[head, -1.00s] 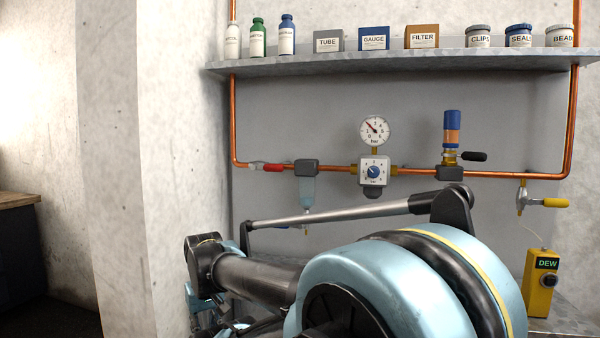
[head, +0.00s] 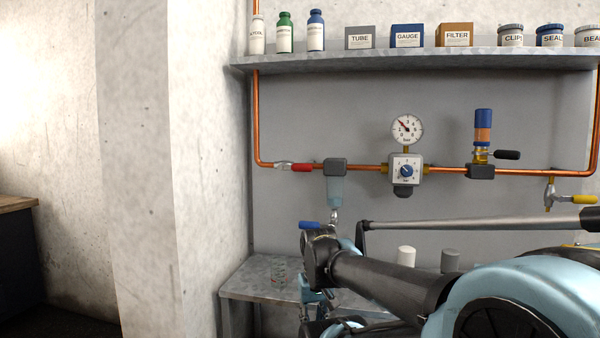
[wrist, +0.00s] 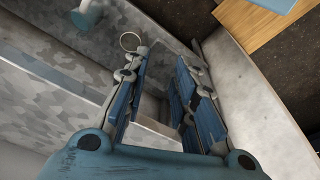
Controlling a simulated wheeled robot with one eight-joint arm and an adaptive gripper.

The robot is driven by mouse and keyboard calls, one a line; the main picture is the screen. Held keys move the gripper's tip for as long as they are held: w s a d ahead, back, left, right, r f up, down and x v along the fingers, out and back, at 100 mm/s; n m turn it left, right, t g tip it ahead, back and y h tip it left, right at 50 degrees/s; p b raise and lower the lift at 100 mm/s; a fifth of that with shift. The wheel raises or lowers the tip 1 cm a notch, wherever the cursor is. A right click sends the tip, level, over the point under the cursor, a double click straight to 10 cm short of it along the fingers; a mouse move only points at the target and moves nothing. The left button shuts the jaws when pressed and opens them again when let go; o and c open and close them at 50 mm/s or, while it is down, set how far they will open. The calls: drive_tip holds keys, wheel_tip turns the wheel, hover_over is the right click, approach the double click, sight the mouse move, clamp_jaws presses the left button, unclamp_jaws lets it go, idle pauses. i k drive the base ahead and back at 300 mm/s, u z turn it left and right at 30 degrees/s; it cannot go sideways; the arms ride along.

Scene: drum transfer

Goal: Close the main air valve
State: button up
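A valve with a red lever (head: 301,167) sits on the left of the copper pipe; its lever lies along the pipe. A black-lever valve (head: 506,155), a yellow-lever valve (head: 580,200) and a blue lever (head: 310,225) under the filter bowl (head: 335,191) also show. No label tells which is the main air valve. My gripper (wrist: 160,75) is open and empty in the wrist view, its blue-padded fingers apart. In the head view it is low, partly hidden behind my arm, below and apart from the red lever. No valve lever is clear in the wrist view.
A pressure gauge (head: 407,129) and a regulator (head: 405,170) are mid-pipe. A shelf (head: 420,62) with bottles, boxes and jars runs above. A concrete wall (head: 205,150) is close on the left.

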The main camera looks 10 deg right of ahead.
sight(295, 167)
drive_tip(key=u, duration=1.15)
drive_tip(key=k, duration=1.15)
drive_tip(key=z, duration=1.3)
drive_tip(key=i, duration=0.5)
